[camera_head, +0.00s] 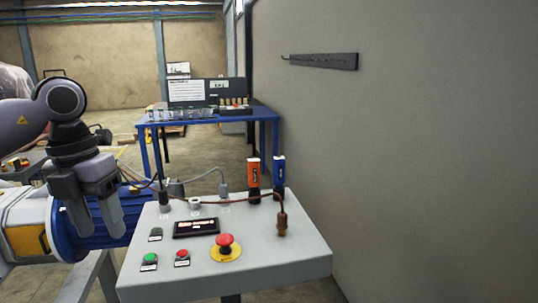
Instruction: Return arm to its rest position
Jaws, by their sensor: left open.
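My left gripper (97,222) hangs fingers-down at the left, with its two grey fingers apart and nothing seen between them. It is in front of a blue cylindrical motor-like part (128,214) and left of a grey control box (285,258). Whether it touches the blue part I cannot tell. My left arm comes in from the left edge above the gripper. My right gripper does not show.
The control box carries a red emergency button (225,243), plugged cables, an orange tool (253,178) and a blue tool (278,175). A grey wall (430,150) closes off the right. A blue table (205,119) with containers stands behind.

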